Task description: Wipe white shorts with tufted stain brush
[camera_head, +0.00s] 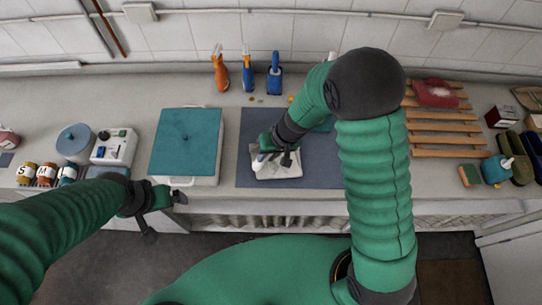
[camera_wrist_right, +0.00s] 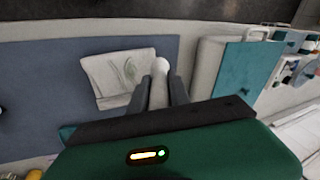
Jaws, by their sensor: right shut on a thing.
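The white shorts (camera_head: 283,171) lie folded on the blue-grey mat (camera_head: 254,123). The wrist view shows the shorts (camera_wrist_right: 108,80) with a faint greenish mark on them. My right gripper (camera_head: 276,154) is over the shorts in the head view. In the wrist view my right gripper (camera_wrist_right: 160,88) is shut on the brush (camera_wrist_right: 159,72), whose pale, rounded handle shows between the fingers. The tufts are hidden, so I cannot tell whether they touch the cloth. My left gripper (camera_head: 164,214) is empty, its fingers apart, in front of the counter's edge.
A teal-lidded white box (camera_head: 187,140) stands left of the mat. Orange and blue bottles (camera_head: 220,70) stand behind it. A wooden rack (camera_head: 440,133) with a red cloth (camera_head: 436,93) lies at right. My right arm hides part of the mat.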

